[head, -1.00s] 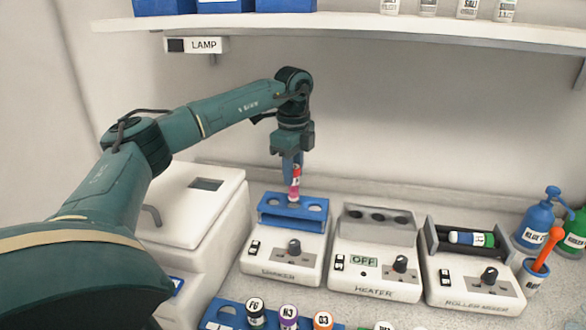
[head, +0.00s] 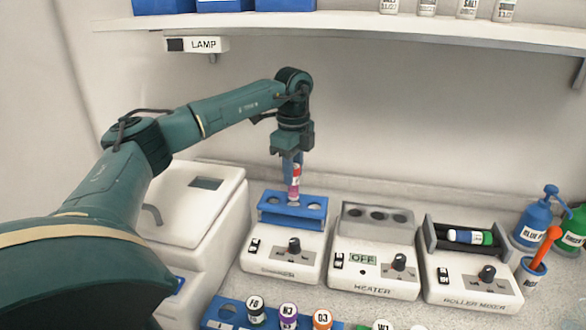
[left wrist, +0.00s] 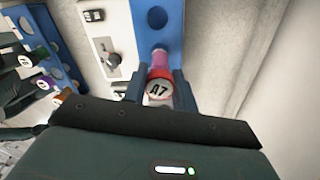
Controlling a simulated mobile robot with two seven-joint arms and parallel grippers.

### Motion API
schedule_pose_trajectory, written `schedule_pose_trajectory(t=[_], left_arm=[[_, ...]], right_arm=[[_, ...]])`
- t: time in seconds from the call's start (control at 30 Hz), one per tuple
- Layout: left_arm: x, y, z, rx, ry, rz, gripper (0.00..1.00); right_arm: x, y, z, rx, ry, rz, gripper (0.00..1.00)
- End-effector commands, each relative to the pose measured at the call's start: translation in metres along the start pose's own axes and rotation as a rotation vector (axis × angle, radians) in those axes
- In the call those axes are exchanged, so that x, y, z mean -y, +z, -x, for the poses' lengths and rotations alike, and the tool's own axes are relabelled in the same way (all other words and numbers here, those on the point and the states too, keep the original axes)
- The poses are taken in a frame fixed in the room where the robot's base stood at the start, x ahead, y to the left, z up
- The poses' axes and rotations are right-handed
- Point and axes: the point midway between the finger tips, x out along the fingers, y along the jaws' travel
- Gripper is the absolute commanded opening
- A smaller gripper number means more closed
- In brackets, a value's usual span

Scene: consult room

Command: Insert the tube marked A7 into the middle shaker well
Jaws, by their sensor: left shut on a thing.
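My left gripper (head: 292,168) is shut on the tube marked A7 (head: 295,182), which has a red cap and a pink-purple lower part. The tube hangs upright, its lower end at the middle well of the blue shaker rack (head: 265,212). I cannot tell how far its tip is inside the well. In the left wrist view the A7 cap (left wrist: 158,88) faces the camera between the fingers, with the blue rack (left wrist: 172,20) beyond. The wells to either side look empty. My right gripper is not in view.
The heater (head: 375,282), its display reading OFF, and the roller mixer (head: 470,292) stand right of the shaker. A blue rack of capped tubes (head: 228,312) is in front. A white lidded box (head: 190,205) stands left. A shelf (head: 340,25) runs above.

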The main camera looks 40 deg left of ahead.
Motion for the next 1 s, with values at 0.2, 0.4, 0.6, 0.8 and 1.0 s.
schedule_pose_trajectory(t=[0.2, 0.4, 0.6, 0.8, 1.0], left_arm=[[0.0, 0.0, -0.002, 0.0, 0.0, 0.0, 0.06], [0.0, 0.0, -0.009, 0.0, 0.0, 0.0, 0.06], [0.0, 0.0, -0.016, 0.0, -0.001, 0.0, 0.06], [0.0, 0.0, -0.023, 0.0, 0.0, 0.0, 0.06], [0.0, 0.0, -0.03, 0.0, 0.0, 0.0, 0.06]], right_arm=[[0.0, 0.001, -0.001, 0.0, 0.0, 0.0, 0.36], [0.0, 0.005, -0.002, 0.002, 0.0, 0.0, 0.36], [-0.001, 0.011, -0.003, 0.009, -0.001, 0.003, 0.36], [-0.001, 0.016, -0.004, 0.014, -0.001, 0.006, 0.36], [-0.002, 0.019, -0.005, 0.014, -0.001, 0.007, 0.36]])
